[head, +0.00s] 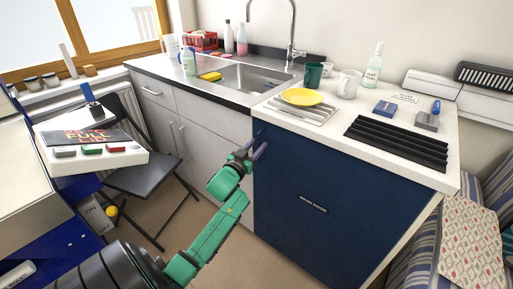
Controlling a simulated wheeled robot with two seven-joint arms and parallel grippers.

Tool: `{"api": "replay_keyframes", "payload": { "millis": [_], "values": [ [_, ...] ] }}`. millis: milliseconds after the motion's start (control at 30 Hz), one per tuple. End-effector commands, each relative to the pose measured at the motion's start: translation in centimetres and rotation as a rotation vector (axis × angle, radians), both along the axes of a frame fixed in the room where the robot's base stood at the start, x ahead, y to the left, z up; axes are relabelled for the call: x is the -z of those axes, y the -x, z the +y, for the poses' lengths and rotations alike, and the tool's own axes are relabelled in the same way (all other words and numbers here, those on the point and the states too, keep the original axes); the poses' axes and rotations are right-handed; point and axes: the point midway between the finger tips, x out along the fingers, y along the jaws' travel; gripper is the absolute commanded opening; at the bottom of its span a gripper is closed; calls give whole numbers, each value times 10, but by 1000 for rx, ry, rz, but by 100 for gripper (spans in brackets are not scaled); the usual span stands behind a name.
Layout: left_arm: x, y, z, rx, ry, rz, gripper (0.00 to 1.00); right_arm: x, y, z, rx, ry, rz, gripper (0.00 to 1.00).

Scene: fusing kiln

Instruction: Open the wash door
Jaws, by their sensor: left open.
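The dark blue door (330,180) with a small label is shut on the front of the white-topped counter at the right. The label is too small to read surely. A dark handle (261,135) seems to sit at the door's upper left edge. My left gripper (257,151) is open at that upper left edge, close to the handle. I cannot tell whether its fingers touch the handle or the door. My green left arm reaches in from below. My right gripper is out of view.
A grey folding chair (150,178) stands left of my arm, before the grey cabinets (195,140). A yellow plate (301,97), a drying rack and cups stand on the counter above. A striped seat (415,250) is at the right. Some floor before the door is clear.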

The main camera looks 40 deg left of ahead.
Motion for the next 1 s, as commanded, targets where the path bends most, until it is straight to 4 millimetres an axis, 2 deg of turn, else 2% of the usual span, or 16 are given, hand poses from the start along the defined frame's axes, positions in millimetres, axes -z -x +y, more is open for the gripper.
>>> {"api": "replay_keyframes", "payload": {
  "millis": [233,267,333,367,1000],
  "values": [
    [0,-2,1,0,0,0,42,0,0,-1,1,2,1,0],
    [0,-2,1,0,0,0,34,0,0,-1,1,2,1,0],
    [0,-2,1,0,0,0,7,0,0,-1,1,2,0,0],
    [0,-2,0,0,0,0,0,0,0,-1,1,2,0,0],
    [0,-2,0,1,0,0,0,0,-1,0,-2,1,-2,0]
  ]
}}
